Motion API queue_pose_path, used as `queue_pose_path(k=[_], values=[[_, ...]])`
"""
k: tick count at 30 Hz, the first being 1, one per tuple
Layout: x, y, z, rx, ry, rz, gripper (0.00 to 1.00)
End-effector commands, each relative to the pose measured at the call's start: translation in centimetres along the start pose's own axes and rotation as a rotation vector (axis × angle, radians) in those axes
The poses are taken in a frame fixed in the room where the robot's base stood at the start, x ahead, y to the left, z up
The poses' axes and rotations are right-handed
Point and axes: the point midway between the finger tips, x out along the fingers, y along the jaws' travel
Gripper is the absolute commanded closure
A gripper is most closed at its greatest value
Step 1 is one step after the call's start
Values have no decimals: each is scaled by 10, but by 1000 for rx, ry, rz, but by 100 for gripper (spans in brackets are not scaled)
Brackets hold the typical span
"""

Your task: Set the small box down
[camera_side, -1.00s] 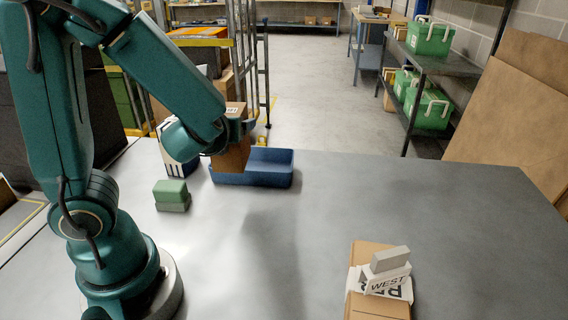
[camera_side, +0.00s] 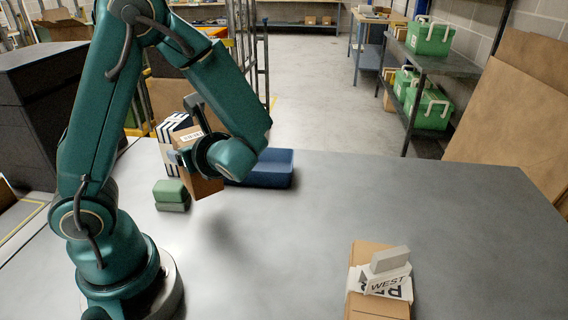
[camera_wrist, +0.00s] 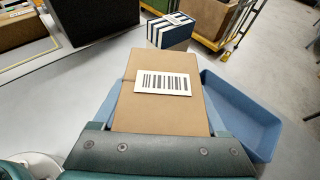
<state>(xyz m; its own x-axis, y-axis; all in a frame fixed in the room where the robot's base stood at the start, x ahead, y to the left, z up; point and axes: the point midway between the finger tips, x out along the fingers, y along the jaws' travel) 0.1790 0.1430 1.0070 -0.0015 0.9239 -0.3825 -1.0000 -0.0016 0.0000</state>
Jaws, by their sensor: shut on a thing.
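The small box is brown cardboard with a barcode label. In the side view the small box (camera_side: 205,187) hangs tilted in my gripper (camera_side: 188,134), above the table and left of the blue tray (camera_side: 272,168). In the wrist view the small box (camera_wrist: 158,114) fills the middle, with its label facing the camera. My gripper (camera_wrist: 160,120) is shut on it. The blue tray (camera_wrist: 243,128) shows to the right of the box there. My arm hides part of the box and the tray's left part in the side view.
A striped box (camera_side: 168,147) stands behind the held box; it also shows in the wrist view (camera_wrist: 170,33). Stacked green blocks (camera_side: 171,195) sit at left. A carton (camera_side: 370,306) with a WEST packet and grey block lies at front right. The table's middle and right are clear.

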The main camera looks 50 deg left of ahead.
Motion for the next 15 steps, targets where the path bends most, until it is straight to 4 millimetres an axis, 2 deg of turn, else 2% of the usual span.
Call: queue_pose_path(k=[9, 15], values=[[-13, -40, -36, 1, -1, -2, 92], [-14, -47, -45, 2, -1, -1, 92]])
